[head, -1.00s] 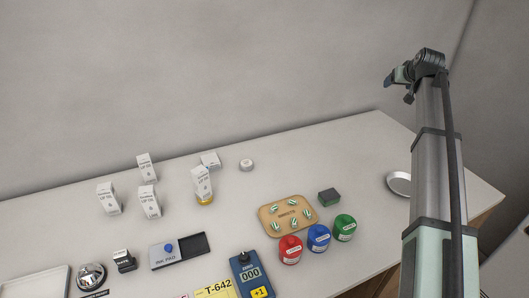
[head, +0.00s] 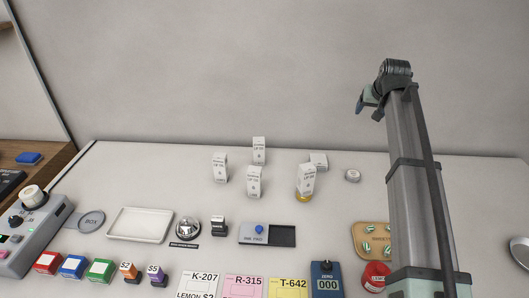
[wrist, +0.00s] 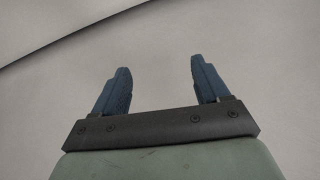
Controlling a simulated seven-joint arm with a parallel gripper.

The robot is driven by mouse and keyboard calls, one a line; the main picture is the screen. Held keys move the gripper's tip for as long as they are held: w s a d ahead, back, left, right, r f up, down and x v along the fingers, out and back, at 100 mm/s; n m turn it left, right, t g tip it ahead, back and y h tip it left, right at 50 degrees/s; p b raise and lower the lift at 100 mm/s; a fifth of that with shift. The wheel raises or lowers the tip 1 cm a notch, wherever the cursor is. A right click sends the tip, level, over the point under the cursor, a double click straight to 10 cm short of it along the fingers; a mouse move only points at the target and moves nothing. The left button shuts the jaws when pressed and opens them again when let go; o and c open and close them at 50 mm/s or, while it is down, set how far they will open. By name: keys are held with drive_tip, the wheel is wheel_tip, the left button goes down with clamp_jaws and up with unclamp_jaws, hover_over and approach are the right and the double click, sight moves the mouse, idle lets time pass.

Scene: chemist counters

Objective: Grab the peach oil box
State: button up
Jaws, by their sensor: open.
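Several small white oil boxes stand at the back of the counter. One is at the left (head: 219,168), one at the back (head: 259,151), one in front (head: 254,182), and one (head: 306,180) leans on or stands over a round gold piece. Another white box (head: 318,162) sits lower behind that one. The flavour print is too small to read, so I cannot tell which is peach. My gripper (head: 360,104) is raised against the wall, right of and well above the boxes. In the wrist view its two blue fingers (wrist: 157,75) are apart with nothing between them.
A white round tub (head: 352,175) stands right of the boxes. In front are a white tray (head: 140,225), a bell (head: 187,229), an ink pad (head: 282,236), coloured cards and a wooden board (head: 362,240). A grey control box (head: 35,235) is at the left.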

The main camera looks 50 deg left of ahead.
drive_tip(key=s+a+f+n+g, duration=0.1)
drive_tip(key=s+a+f, duration=0.1)
drive_tip(key=s+a, duration=1.15)
drive_tip(key=n+g+h, duration=0.1)
drive_tip(key=n, duration=0.1)
approach(259, 141)
drive_tip(key=x, duration=0.7)
drive_tip(key=shift+s+a+f, duration=0.2)
drive_tip(key=shift+a+f, duration=0.1)
drive_tip(key=shift+a, duration=0.05)
drive_tip(key=shift+w+d+x, duration=0.1)
drive_tip(key=shift+d+x, duration=0.05)
drive_tip(key=shift+x, duration=1.2)
drive_tip(key=shift+w+d+x, duration=0.1)
drive_tip(key=shift+w+x, duration=0.05)
drive_tip(key=shift+x, duration=1.2)
drive_tip(key=c, duration=1)
